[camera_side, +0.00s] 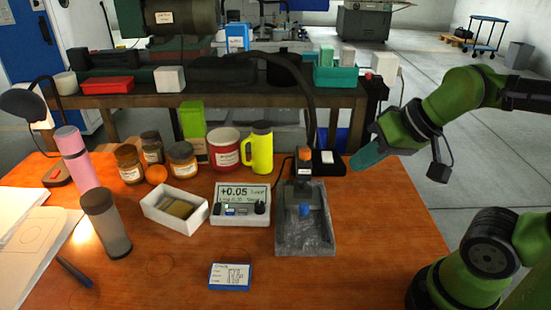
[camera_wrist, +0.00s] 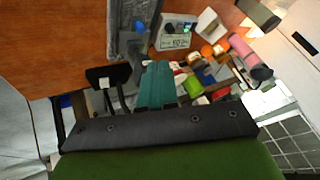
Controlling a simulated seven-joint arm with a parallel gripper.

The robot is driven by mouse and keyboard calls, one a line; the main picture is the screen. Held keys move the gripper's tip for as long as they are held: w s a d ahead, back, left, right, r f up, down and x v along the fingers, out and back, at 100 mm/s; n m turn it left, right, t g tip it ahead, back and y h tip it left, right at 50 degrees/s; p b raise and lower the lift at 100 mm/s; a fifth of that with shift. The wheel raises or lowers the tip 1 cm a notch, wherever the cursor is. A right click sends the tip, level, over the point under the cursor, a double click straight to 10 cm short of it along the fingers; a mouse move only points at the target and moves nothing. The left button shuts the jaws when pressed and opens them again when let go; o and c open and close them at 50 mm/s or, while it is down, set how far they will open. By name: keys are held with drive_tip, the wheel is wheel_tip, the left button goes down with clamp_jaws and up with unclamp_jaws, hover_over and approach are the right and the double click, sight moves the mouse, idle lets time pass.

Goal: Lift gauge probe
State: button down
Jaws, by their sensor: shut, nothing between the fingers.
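The gauge probe (camera_side: 304,165) has an orange top and is held upright on a stand over a grey stone base plate (camera_side: 303,245) on the wooden table. A blue piece (camera_side: 305,209) sits on the base below it. The gauge display (camera_side: 241,201), reading +0.05, stands just left of the base; it also shows in the wrist view (camera_wrist: 176,36). My gripper (camera_side: 360,163) has teal fingers and is in the air to the right of the probe, apart from it. In the wrist view the fingers (camera_wrist: 157,72) are together with nothing between them.
A blue-edged card (camera_side: 230,276) lies in front. The right of the table (camera_side: 385,235) is clear.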

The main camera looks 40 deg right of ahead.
idle(0.4)
drive_tip(key=c, duration=1.7)
unclamp_jaws()
drive_tip(key=shift+o, duration=1.1)
drive_tip(key=shift+w+d+f, duration=0.1)
drive_tip(key=shift+d+f, duration=0.1)
drive_tip(key=shift+d, duration=0.15)
drive_tip(key=o, duration=0.6)
drive_tip(key=w+d+f+m+g, duration=0.1)
drive_tip(key=d+f, duration=0.1)
drive_tip(key=w+d+f+m+g, duration=0.1)
drive_tip(key=d+m, duration=0.1)
drive_tip(key=w+d+f+m+g, duration=0.1)
drive_tip(key=d+f, duration=0.1)
drive_tip(key=shift+w+d+f+g, duration=0.3)
drive_tip(key=shift+g, duration=0.1)
drive_tip(key=m+t+y, duration=0.2)
drive_tip(key=m+y, duration=1.2)
drive_tip(key=y, duration=0.1)
approach(310, 149)
drive_tip(key=x, duration=1.1)
drive_tip(key=shift+w+f, duration=0.1)
drive_tip(key=shift+w, duration=0.05)
drive_tip(key=shift+c, duration=0.2)
